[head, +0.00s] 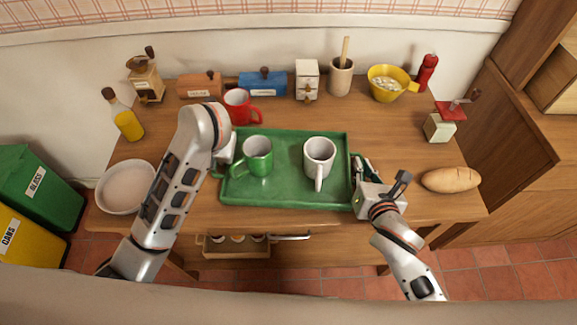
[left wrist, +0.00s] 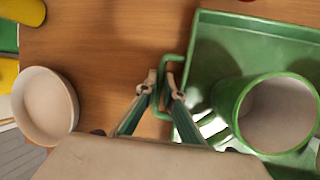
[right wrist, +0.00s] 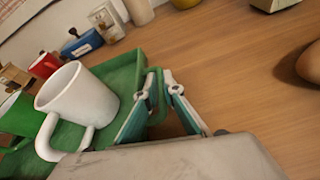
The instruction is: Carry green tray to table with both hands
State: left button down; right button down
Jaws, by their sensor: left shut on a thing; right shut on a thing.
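The green tray (head: 285,196) is at the middle of the wooden table (head: 400,150), level, near the front edge. I cannot tell whether it rests on the tabletop or hangs just above it. A green mug (head: 258,158) stands on its left half and a white mug (head: 319,155) on its right half, both upright. My left gripper (left wrist: 168,75) is shut on the tray's left handle; in the head view my arm mostly hides it. My right gripper (head: 362,174) is shut on the tray's right handle, which also shows in the right wrist view (right wrist: 157,82).
A red mug (head: 238,106) stands just behind the tray. A white bowl (head: 126,187) is at left, a bread loaf (head: 451,179) at right. A yellow bowl (head: 386,84), mortar (head: 341,78) and blue box (head: 263,83) line the back. Bare wood lies right of the tray.

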pick_arm(q)
jog(key=shift+r, duration=0.15)
pick_arm(e)
jog(key=shift+r, duration=0.15)
